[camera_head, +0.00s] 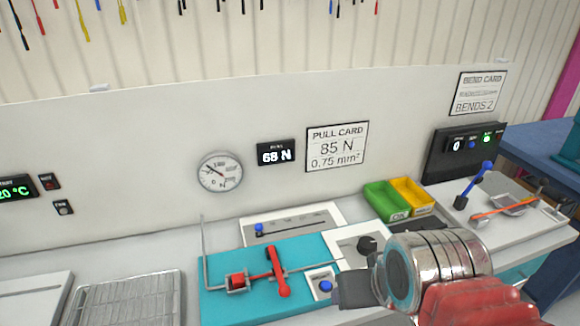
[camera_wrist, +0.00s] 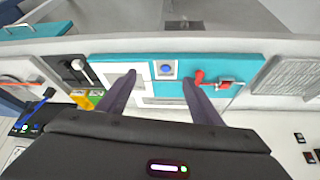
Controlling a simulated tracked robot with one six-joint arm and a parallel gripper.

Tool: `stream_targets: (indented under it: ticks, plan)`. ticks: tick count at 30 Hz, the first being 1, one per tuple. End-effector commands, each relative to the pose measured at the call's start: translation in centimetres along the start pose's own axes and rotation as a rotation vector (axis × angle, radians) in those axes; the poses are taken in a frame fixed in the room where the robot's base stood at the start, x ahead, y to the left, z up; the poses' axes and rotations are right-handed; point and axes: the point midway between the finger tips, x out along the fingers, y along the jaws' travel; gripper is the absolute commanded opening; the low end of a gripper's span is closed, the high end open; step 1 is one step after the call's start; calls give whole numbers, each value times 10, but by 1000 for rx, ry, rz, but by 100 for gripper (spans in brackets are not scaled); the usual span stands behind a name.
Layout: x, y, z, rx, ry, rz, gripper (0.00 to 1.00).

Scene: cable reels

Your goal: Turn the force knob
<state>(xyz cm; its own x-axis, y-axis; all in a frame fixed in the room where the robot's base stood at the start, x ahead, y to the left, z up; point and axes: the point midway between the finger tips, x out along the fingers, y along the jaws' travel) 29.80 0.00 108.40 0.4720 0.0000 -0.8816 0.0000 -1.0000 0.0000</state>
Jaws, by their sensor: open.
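The force knob (camera_head: 367,245) is a black round knob on a white plate, just behind my gripper in the head view. My gripper (camera_head: 354,289) is in front of it, with its dark fingers apart from the knob as far as I can tell. In the wrist view my gripper (camera_wrist: 159,77) is open with nothing between the fingers; the knob is not clearly seen there. The force display (camera_head: 275,152) appears to read 68 N. The pull card (camera_head: 337,146) says 85 N, 0.75 mm².
A blue button (camera_head: 325,286) sits left of my gripper, and shows in the wrist view (camera_wrist: 166,68). A red lever (camera_head: 277,271) stands on the teal plate (camera_head: 225,302). A round gauge (camera_head: 220,173) hangs on the wall. Green (camera_head: 384,203) and yellow (camera_head: 414,194) bins stand behind the knob.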

Motion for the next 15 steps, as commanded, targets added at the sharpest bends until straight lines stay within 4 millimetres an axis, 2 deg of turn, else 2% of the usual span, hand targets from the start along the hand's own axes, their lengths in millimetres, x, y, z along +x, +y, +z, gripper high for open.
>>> stream_targets:
  ticks: [7, 11, 15]
  plan:
    - [4, 3, 1, 9, -15, 5, 59]
    - [16, 7, 4, 22, -62, 11, 59]
    - [29, 14, -5, 41, -111, 19, 59]
